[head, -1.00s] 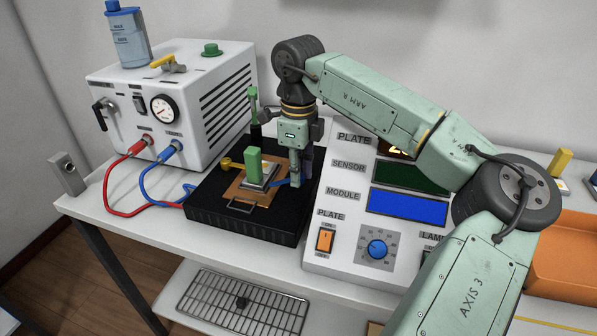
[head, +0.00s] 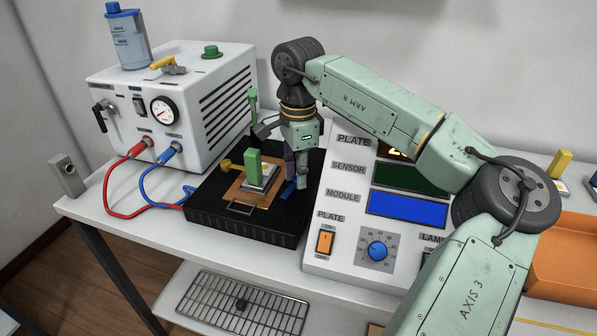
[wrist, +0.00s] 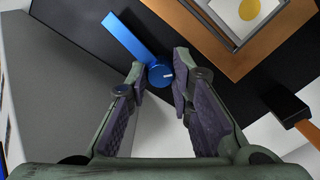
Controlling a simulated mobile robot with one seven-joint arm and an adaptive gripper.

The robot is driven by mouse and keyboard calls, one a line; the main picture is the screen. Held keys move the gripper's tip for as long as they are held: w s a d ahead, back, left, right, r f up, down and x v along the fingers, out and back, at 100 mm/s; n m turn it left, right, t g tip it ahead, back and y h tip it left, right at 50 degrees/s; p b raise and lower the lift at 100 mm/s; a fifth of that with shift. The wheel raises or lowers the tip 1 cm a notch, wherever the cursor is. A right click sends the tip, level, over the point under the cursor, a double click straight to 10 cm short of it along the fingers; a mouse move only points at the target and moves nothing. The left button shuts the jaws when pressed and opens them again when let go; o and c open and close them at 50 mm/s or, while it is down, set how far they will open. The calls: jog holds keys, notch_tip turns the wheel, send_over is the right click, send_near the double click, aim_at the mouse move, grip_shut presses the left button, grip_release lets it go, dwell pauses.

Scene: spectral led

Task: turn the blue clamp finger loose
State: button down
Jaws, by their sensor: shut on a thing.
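The blue clamp finger (wrist: 127,38) is a flat bar with a round hub, seen in the wrist view. My gripper (wrist: 160,70) has its two dark-padded fingers closed on the hub from either side. The bar points to the upper left there, apart from the orange-brown plate (wrist: 283,38) at the upper right. In the head view my gripper (head: 297,180) points down at the right side of the black base (head: 255,226). A bit of the blue finger (head: 288,188) shows left of the fingertips, beside the plate. The hub is hidden there.
A green block (head: 252,166) stands on the plate, with a yellow knob (head: 226,165) to its left. A white supply box (head: 166,95) with red and blue cables stands at left. A control panel (head: 343,233) is close on the right.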

jog(key=shift+r, duration=0.1)
dwell(0.4)
jog(key=c, duration=1.4)
grip_release()
notch_tip(320, 180, up, 12)
jog(key=shift+f, duration=0.1)
